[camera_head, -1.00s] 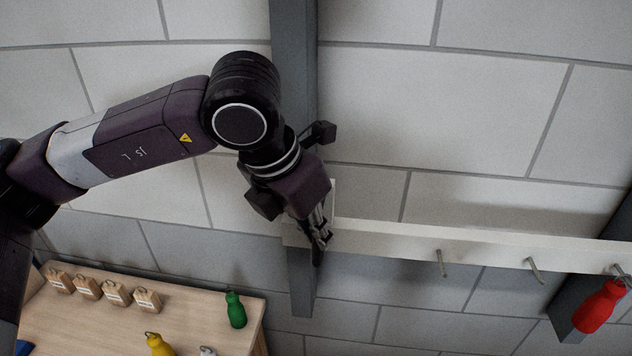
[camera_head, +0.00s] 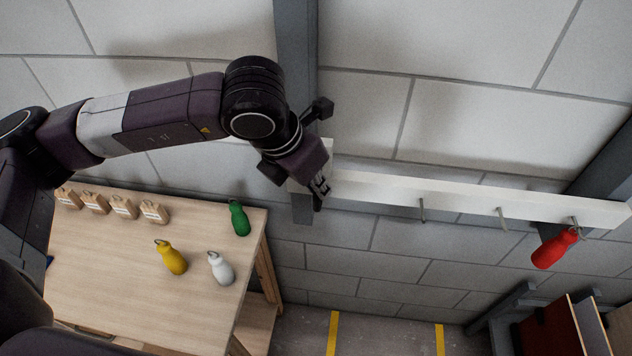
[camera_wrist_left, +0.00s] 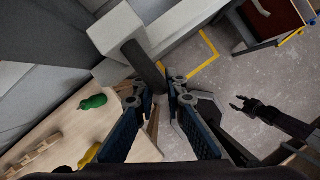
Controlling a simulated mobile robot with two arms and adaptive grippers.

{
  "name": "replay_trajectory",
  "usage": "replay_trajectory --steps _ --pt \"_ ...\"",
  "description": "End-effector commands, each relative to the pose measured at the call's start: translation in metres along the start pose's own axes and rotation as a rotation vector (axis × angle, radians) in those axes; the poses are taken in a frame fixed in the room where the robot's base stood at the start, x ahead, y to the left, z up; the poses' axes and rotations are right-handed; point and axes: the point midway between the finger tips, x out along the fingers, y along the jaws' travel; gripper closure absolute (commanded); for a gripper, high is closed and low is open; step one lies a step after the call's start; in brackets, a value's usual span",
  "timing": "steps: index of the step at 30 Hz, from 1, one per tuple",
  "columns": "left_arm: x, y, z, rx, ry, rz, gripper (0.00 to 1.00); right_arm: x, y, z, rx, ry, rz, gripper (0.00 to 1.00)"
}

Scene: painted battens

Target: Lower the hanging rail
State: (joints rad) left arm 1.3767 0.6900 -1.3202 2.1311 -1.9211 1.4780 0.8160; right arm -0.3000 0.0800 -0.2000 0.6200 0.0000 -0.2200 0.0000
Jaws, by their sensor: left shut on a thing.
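The hanging rail is a long white batten (camera_head: 460,197) with metal hooks, running rightward across the wall in the head view. A red bottle-shaped piece (camera_head: 554,248) hangs from its right hook. My left gripper (camera_head: 319,193) is at the rail's left end, in front of a grey post. In the left wrist view, the left fingers (camera_wrist_left: 160,98) are shut on a dark round handle (camera_wrist_left: 143,66) that sticks out of the white end block (camera_wrist_left: 117,30). The fingers hide the handle's tip. My right gripper (camera_wrist_left: 246,103) shows in the left wrist view, open and empty, away from the rail.
A wooden table (camera_head: 105,270) stands below left, with green (camera_head: 239,218), yellow (camera_head: 171,257) and white (camera_head: 221,268) bottle-shaped pieces and several labelled wooden blocks (camera_head: 124,207). A cabinet (camera_head: 565,325) stands lower right. Floor with yellow lines (camera_head: 333,333) lies between.

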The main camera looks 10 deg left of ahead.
Motion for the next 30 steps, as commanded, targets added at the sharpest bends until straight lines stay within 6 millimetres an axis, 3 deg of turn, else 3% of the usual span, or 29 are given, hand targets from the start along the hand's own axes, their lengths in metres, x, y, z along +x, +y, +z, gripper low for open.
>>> replay_trajectory --steps 6,17,30 --pt "0.004 -0.001 -0.005 0.001 0.015 -0.003 0.71 0.001 0.0 0.0 0.0 0.0 0.0 0.6" --pt "-0.005 0.0 -0.002 0.0 0.008 -0.001 0.71 0.0 0.0 0.0 0.0 0.0 0.0 0.6" --pt "-0.09 0.0 -0.001 0.001 0.008 -0.001 0.71 0.0 0.0 0.0 0.0 0.0 0.0 0.6"
